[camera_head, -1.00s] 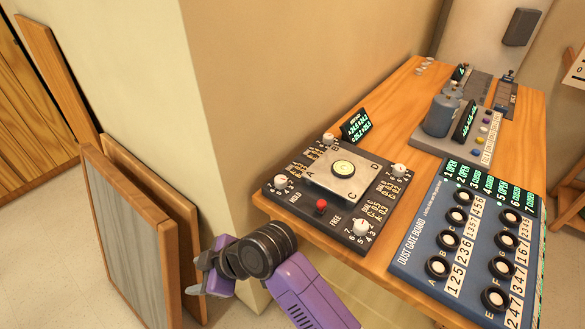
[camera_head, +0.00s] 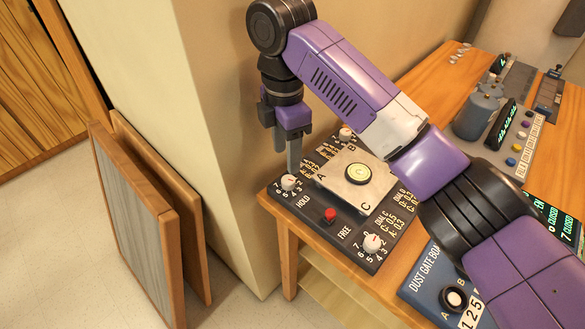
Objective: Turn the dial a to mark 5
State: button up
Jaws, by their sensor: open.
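The dial panel (camera_head: 330,212) is a dark board on the wooden bench, with a light plate (camera_head: 345,187) in its middle lettered A, B and C at visible corners. The white knob nearest letter A, dial a (camera_head: 289,183), stands at the panel's left corner, with a numbered scale around it. Which mark it points to is too small to read. My gripper (camera_head: 291,163) points down just above and behind this knob, its jaws open and empty. I cannot tell whether a fingertip touches the knob.
Another white knob (camera_head: 372,243) is at the panel's near corner and a third (camera_head: 346,134) at the back. A red lever (camera_head: 330,214) stands between HOLD and FREE. The wall corner (camera_head: 225,150) is close on the left. My arm covers much of the dust gate board (camera_head: 430,285).

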aim_at(287, 180)
jog(key=shift+d+f, duration=0.1)
jog(key=shift+f, duration=3.75)
grip_shut()
